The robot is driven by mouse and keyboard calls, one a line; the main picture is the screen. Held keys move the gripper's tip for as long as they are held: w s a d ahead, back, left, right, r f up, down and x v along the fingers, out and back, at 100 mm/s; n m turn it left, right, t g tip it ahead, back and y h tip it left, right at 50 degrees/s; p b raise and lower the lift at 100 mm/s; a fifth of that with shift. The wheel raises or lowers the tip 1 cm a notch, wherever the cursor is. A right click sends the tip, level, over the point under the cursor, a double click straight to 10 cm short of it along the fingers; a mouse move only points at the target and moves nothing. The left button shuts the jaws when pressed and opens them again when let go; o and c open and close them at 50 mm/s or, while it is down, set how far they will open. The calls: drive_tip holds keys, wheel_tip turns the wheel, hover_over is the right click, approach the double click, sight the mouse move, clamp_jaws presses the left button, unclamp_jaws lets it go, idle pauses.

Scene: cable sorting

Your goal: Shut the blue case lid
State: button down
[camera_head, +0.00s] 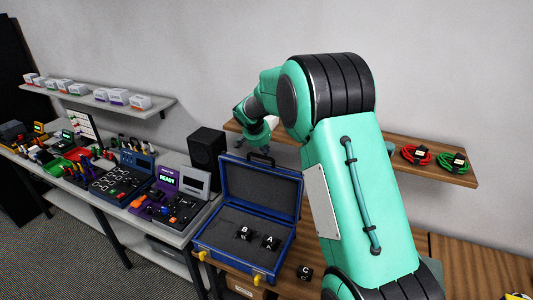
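The blue case (210,246) stands open on the wooden surface, left of my arm. Its lid (262,187) is raised, with a dark lining and a handle at the top edge. Two black blocks marked B (244,233) and A (271,242) lie inside the base. Yellow latches show on the case's front. My arm reaches up and away behind the lid.
A black block marked C (305,273) lies right of the case. A black speaker (207,158) stands behind the case at left. A wooden shelf (455,176) holds red and green cable coils. A grey bench (186,236) with several devices is at left.

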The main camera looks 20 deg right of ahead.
drive_tip(key=shift+s+a+t+h+b, duration=0.3)
drive_tip(key=shift+s+a+b, duration=0.85)
drive_tip(key=shift+b, duration=0.65)
drive_tip(key=shift+s+a+f+t+h+b, duration=1.1)
drive_tip(key=shift+s+a+f+b, duration=1.4)
drive_tip(key=shift+s+a+b, duration=1.75)
drive_tip(key=shift+s+a+f+t+h+b, duration=1.1)
drive_tip(key=shift+s+a+f+b, duration=1.35)
drive_tip(key=shift+s+a+b, duration=1.8)
drive_tip(key=s+a+f, duration=0.2)
drive_tip(key=f, duration=0.5)
drive_tip(key=s+a+f, duration=0.3)
drive_tip(key=f, duration=0.3)
drive_tip(key=s+a+f+p, duration=0.1)
drive_tip(key=s+a+f, duration=0.2)
drive_tip(key=f, duration=0.4)
drive_tip(key=shift+s+f, duration=0.25)
drive_tip(key=shift+f, duration=0.05)
drive_tip(key=shift+a, duration=0.1)
drive_tip(key=shift+s+f, duration=0.1)
